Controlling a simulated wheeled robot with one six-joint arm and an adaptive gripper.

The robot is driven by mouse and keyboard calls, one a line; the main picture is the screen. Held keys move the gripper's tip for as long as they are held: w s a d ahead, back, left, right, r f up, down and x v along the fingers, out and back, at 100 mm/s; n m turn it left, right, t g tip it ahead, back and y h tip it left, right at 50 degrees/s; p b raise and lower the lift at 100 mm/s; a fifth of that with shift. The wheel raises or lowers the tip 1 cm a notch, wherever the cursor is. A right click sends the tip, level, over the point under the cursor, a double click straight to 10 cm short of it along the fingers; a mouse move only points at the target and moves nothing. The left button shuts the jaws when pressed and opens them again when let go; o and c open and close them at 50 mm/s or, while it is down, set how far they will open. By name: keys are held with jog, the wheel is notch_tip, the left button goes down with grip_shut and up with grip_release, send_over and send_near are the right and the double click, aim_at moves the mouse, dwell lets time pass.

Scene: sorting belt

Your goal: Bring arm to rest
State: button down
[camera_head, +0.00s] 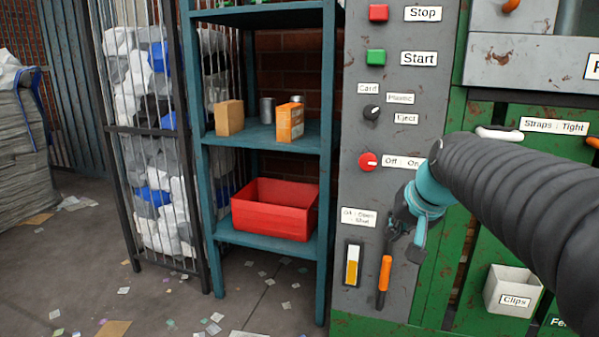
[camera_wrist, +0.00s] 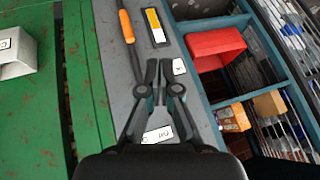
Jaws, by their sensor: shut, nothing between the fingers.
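My gripper (camera_wrist: 159,70) is shut and empty in the wrist view, its two dark fingers nearly together in front of the grey control panel (camera_wrist: 110,45). In the head view my gripper (camera_head: 394,224) shows small and dark beyond the teal wrist joint, partly hidden by it. My black ribbed arm reaches in from the right. The orange-handled lever (camera_head: 384,275) hangs on the panel just below the gripper in the picture. It also shows in the wrist view (camera_wrist: 126,27). I cannot tell the exact gap between the fingers and the panel.
The grey panel carries a red Stop button (camera_head: 378,12), a green Start button (camera_head: 375,57) and a red knob (camera_head: 368,162). A teal shelf (camera_head: 262,130) with a red bin (camera_head: 275,213) stands left. A Clips box (camera_head: 512,290) hangs at right. Scraps litter the floor.

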jog(key=s+a+f+n+p, duration=0.1)
jog(key=s+f+p, duration=0.1)
jog(key=s, duration=0.9)
jog(key=s+a+f+n+g+h+p, duration=0.1)
jog(key=s+f, duration=0.3)
jog(key=s, duration=0.7)
jog(key=shift+a+f+n+h+p, duration=0.3)
jog(key=shift+n+p, duration=0.1)
jog(key=shift+p, duration=0.5)
dwell(2.5)
